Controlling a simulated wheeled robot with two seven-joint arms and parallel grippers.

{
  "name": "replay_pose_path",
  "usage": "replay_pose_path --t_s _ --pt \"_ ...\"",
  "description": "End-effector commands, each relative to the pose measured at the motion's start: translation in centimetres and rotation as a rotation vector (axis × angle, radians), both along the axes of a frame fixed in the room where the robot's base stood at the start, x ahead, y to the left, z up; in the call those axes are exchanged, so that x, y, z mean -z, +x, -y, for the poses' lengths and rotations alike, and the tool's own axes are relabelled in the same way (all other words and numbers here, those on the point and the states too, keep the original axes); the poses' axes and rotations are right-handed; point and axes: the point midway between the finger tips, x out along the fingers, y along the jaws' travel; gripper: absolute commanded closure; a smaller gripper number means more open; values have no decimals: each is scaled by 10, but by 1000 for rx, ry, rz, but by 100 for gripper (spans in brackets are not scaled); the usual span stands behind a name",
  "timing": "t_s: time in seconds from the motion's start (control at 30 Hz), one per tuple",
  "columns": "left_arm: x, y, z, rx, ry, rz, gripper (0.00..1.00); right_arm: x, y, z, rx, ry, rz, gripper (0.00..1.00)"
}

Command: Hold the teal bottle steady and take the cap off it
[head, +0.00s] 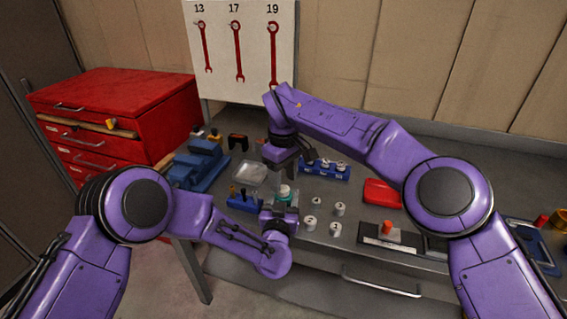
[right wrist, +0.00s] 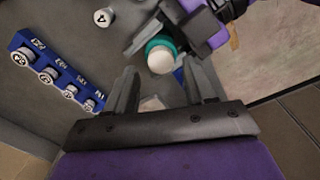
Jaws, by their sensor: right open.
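The teal bottle (head: 287,192) stands upright on the grey bench, partly hidden by my grippers. Its white cap (right wrist: 161,60) faces the camera in the right wrist view, with teal (right wrist: 158,43) showing around it. My left gripper (head: 282,207) is at the near side of the bottle and appears shut on its body; its grey finger and purple housing lie against the bottle in the right wrist view. My right gripper (right wrist: 160,75) is open and empty above the bottle, the cap roughly between its fingertips but apart from them. It points down in the head view (head: 284,176).
Several white numbered caps or weights (head: 312,222) stand right of the bottle. A blue rack (head: 328,170) is behind, another blue holder (head: 243,203) to the left, and a clear tray (head: 252,174) beside it. A red tray (head: 381,193) lies further right. A red drawer cabinet (head: 130,105) stands left.

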Motion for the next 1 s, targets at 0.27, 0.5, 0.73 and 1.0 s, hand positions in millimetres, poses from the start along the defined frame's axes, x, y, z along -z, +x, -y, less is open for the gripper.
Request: replay_pose_path --t_s 0.27,0.5,0.73,1.0 --pt "0 0 0 0 0 0 100 27 0 0 -1 1 1 46" --pt "0 0 0 0 0 0 100 28 0 0 -2 1 1 55" --pt "0 0 0 0 0 0 100 27 0 0 -2 0 1 100" --pt "0 0 0 0 0 0 100 28 1 1 -262 1 2 100"
